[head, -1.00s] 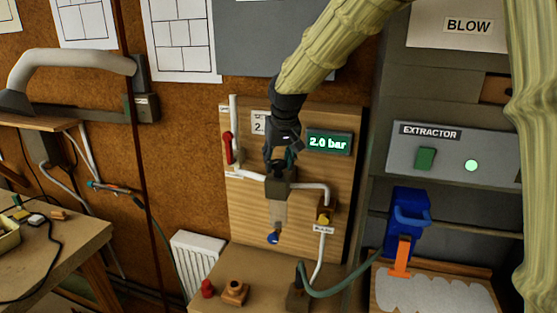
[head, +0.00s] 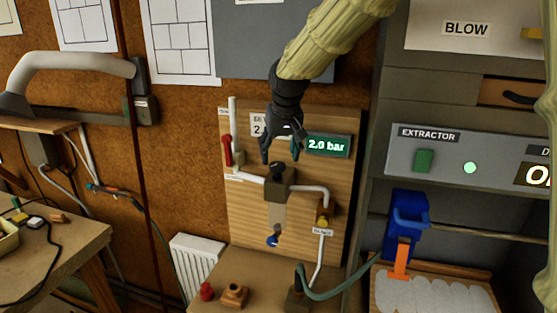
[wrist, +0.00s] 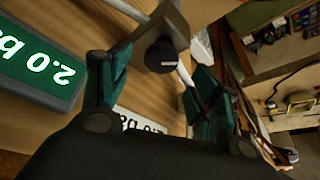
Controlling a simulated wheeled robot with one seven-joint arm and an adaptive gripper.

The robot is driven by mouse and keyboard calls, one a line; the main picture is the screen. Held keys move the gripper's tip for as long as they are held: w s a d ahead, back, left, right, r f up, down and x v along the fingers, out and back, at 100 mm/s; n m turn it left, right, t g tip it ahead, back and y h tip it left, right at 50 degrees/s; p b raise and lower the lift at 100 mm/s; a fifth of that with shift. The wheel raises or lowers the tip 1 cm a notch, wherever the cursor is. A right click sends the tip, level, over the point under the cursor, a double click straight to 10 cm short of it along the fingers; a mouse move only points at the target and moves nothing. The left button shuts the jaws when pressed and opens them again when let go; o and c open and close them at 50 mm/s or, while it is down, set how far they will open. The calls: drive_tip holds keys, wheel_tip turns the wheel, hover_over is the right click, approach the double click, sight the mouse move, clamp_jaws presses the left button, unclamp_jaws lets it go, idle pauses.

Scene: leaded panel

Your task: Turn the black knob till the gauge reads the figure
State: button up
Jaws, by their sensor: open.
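The black knob (head: 277,169) sits on a grey valve block (head: 279,186) in the white pipe on the wooden board. It also shows in the wrist view (wrist: 160,54), with a pale mark on its face. The gauge (head: 328,146) is a green display reading 2.0 bar, and it shows upside down in the wrist view (wrist: 40,66).
A red lever (head: 227,150) is left of the knob. A yellow fitting (head: 323,215) is at lower right and a blue handle (head: 273,240) below. The extractor panel (head: 470,160) and a blue dispenser (head: 405,225) stand to the right.

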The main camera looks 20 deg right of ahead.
drive_tip(key=v, duration=0.8)
